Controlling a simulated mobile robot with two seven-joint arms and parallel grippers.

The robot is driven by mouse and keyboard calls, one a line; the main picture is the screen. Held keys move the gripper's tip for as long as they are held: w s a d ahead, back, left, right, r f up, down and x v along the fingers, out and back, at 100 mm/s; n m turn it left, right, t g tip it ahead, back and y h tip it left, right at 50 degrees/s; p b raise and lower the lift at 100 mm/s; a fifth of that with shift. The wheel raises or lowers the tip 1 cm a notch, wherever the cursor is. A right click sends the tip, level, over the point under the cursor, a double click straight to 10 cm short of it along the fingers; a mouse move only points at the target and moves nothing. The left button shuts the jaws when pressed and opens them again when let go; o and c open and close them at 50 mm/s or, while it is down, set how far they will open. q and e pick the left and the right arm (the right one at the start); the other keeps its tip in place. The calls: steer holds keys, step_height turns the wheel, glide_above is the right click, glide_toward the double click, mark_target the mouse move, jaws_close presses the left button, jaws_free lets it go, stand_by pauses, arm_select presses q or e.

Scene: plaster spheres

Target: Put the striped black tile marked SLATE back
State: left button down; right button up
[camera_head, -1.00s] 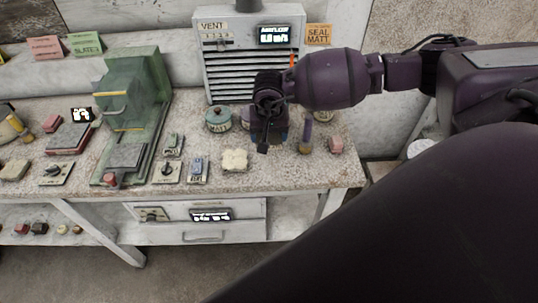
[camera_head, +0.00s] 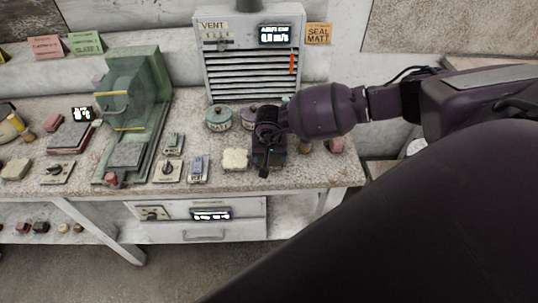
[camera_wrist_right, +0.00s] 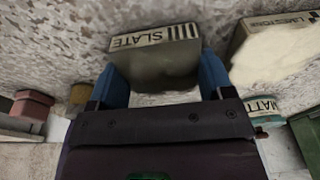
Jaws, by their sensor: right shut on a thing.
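The SLATE tile (camera_wrist_right: 150,65) is a dark block with a pale label bearing black stripes and the word SLATE, upside down in the right wrist view. It sits between the two blue fingers of my right gripper (camera_wrist_right: 162,82), which is shut on it. I cannot tell whether the tile touches the bench. My left gripper is not in view.
Two lidded pots, teal (camera_head: 218,119) and purple (camera_head: 248,113), stand behind the gripper. A pink block (camera_head: 335,146) is to its right. The vent box (camera_head: 252,70) and green machine (camera_head: 135,90) stand farther back and left.

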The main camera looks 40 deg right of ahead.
steer(key=shift+f, duration=0.1)
steer(key=o, duration=1.2)
